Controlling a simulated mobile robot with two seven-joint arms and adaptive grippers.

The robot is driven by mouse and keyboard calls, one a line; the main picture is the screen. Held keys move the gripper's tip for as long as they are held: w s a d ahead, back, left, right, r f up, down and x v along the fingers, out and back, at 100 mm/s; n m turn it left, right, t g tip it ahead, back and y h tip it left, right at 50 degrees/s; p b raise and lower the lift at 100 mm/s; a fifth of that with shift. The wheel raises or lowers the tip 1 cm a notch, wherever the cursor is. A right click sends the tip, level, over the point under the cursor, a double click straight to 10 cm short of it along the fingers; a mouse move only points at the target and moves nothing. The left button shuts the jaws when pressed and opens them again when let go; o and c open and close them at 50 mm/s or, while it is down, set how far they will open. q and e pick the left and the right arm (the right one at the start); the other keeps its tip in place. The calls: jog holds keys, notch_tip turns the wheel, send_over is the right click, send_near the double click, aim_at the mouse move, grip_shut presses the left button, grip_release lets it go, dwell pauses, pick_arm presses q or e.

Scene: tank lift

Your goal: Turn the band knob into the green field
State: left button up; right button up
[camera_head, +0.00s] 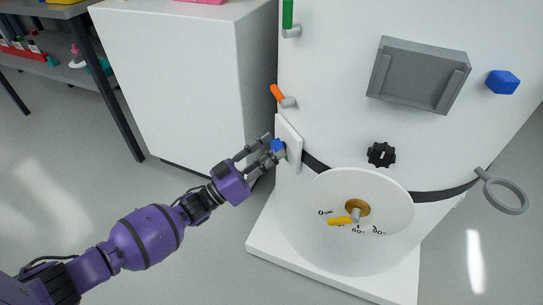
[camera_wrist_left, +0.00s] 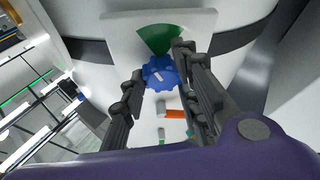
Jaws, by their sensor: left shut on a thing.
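The blue band knob (camera_head: 278,145) sits on a white plate (camera_head: 292,152) on the dark band at the left side of the white tank. In the left wrist view the knob (camera_wrist_left: 160,72) is scalloped with a short pale mark on its face. The green field (camera_wrist_left: 160,38) is a wedge on the plate, beside the knob. I cannot tell which end of the mark points. My left gripper (camera_head: 268,150) is shut on the knob, with its fingers on either side in the wrist view (camera_wrist_left: 158,90). My right gripper is not in view.
A white cabinet (camera_head: 180,80) stands close behind my left gripper. Above the knob are an orange lever (camera_head: 279,95) and a green lever (camera_head: 288,15). A black knob (camera_head: 381,155), a dial with a yellow pointer (camera_head: 341,221) and a grey ring (camera_head: 505,196) are to the right.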

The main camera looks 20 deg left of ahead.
pick_arm(q)
jog(key=m+g+h, duration=0.1)
jog(key=m, duration=0.1)
jog(key=m+h+b, duration=0.1)
jog(key=m, duration=0.1)
jog(key=m+g, duration=0.1)
jog(key=m, duration=0.2)
jog(key=shift+s+d+g+h+b, duration=0.1)
jog(key=shift+d+g+h+b, duration=0.1)
jog(key=shift+g+h+b, duration=0.15)
jog(key=shift+f+m, duration=0.15)
jog(key=shift+m, duration=0.15)
jog(key=o, duration=1)
jog(key=shift+a, duration=0.1)
jog(key=v, duration=1.1)
jog(key=shift+s+a, duration=0.3)
jog(key=shift+w+f, duration=0.1)
jog(key=shift+f, duration=0.1)
